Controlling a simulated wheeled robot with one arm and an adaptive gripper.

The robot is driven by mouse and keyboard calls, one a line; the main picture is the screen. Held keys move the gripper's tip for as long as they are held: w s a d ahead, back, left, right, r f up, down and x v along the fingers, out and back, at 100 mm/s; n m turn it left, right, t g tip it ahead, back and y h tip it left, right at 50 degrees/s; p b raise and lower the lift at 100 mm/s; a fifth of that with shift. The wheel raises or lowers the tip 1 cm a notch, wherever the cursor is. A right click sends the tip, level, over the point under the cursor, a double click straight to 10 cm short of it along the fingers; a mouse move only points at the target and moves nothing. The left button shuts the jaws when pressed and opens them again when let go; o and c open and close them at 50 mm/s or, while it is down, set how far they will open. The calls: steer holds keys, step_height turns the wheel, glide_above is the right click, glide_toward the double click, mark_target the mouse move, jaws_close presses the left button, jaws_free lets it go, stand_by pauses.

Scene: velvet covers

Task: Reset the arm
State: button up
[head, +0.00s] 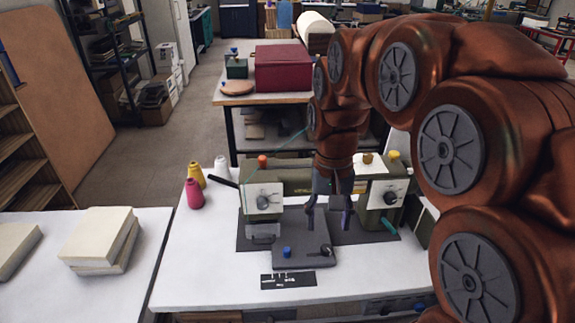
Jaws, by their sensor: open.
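My gripper (329,218) hangs down from my copper-coloured arm, which comes in from the right and covers much of that side of the head view. Its two dark fingers point downward and are apart, with nothing between them. The left green machine (263,197) has an orange knob on top. The right green machine (383,197) has a yellow knob and stands just right of the gripper. Whether the fingertips touch anything below is not clear.
Pink (194,193), yellow and white thread cones stand at the table's back left. A black card (288,280) lies near the front. Pale stacked blocks (100,240) sit on the left table. A dark red box (283,68) is on the table behind. The white table's left front is bare.

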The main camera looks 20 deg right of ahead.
steer(key=s+a+f+n, duration=0.2)
steer(key=s+f, duration=0.1)
steer(key=s, duration=0.6)
steer(key=s+a+f+n, duration=0.2)
steer(key=s+f, duration=0.1)
steer(key=s, duration=0.6)
steer(key=shift+a+g, duration=0.3)
steer(key=shift+a, duration=0.1)
